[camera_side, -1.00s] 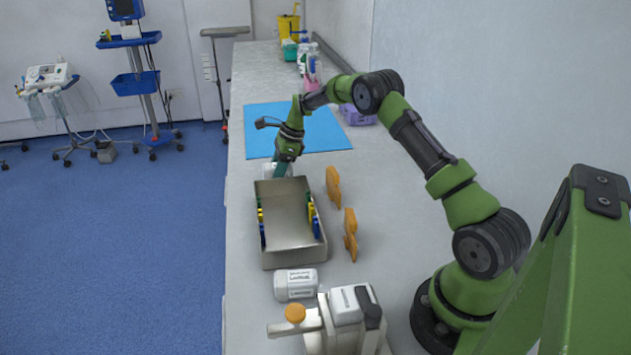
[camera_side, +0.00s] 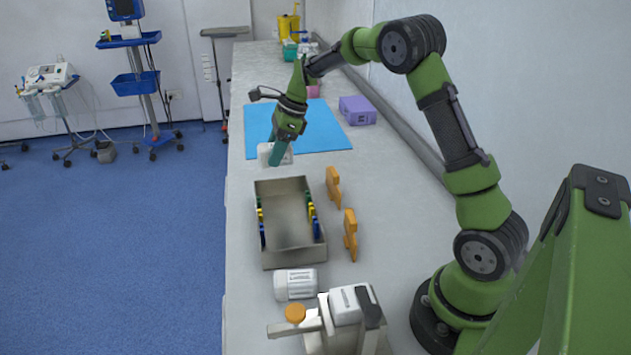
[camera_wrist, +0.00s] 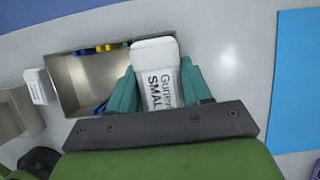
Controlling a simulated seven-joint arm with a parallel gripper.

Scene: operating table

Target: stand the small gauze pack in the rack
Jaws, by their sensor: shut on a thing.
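The small gauze pack (camera_wrist: 158,75) is a white block with dark lettering reading "SMAL…" in the wrist view. It also shows as a pale block (camera_side: 267,152) in the side view. My gripper (camera_side: 279,152) is shut on it, a teal finger on each side. It holds the pack just beyond the tray's far end, near the blue mat. An open metal tray (camera_side: 290,250) has blue, yellow and green pieces along its two long walls. I cannot tell whether this tray is the rack. The pack's underside is hidden.
Two orange upright pieces (camera_side: 350,235) stand right of the tray. A white jar (camera_side: 295,284) lies at its near end, before a metal stand (camera_side: 350,335) bearing a white block. A blue mat (camera_side: 325,130) and purple box (camera_side: 357,110) are beyond.

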